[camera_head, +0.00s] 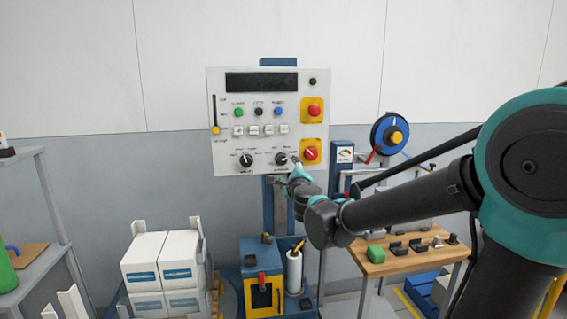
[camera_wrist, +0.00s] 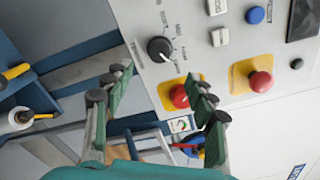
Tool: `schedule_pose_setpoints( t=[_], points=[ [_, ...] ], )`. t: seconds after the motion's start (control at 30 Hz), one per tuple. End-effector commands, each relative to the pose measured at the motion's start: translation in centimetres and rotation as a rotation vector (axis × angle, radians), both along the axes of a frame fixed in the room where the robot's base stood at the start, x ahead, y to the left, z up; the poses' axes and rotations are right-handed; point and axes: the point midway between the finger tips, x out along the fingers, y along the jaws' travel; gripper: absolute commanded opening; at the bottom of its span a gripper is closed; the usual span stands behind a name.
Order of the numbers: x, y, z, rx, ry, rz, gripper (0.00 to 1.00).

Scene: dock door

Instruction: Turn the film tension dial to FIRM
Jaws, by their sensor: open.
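A white control panel (camera_head: 225,90) carries two black dials low on its face, a left dial (camera_head: 246,160) and a right dial (camera_head: 281,158). The lettering around them is too small to read, so I cannot tell which is film tension or where FIRM lies. My gripper (camera_head: 296,166) is close to the panel's lower right, beside the right dial. In the wrist view a black dial (camera_wrist: 159,49) with a white pointer mark sits just beyond the open fingertips of my gripper (camera_wrist: 158,80), apart from them. Nothing is between the fingers.
Right of the right dial are a red rotary switch (camera_head: 310,153) on a yellow plate and, above it, a red button (camera_head: 314,111). Small coloured buttons and a slider (camera_head: 215,130) share the panel. A blue reel (camera_head: 389,134) and wooden bench (camera_head: 400,261) stand to the right.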

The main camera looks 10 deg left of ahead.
Motion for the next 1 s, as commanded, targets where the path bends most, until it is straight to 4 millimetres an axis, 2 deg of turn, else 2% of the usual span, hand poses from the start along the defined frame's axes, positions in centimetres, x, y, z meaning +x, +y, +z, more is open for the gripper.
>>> schedule_pose_setpoints(
  t=[0.3, 0.5, 0.7, 1.0],
  points=[
    [5.3, 1.5, 0.0, -0.001, -0.001, -0.001, 0.56],
    [8.0, 2.3, 0.0, -0.001, -0.001, 0.001, 0.56],
    [9.4, 2.7, 0.0, -0.001, -0.001, 0.001, 0.56],
    [9.6, 2.7, 0.0, -0.001, -0.001, 0.001, 0.56]
  ],
)
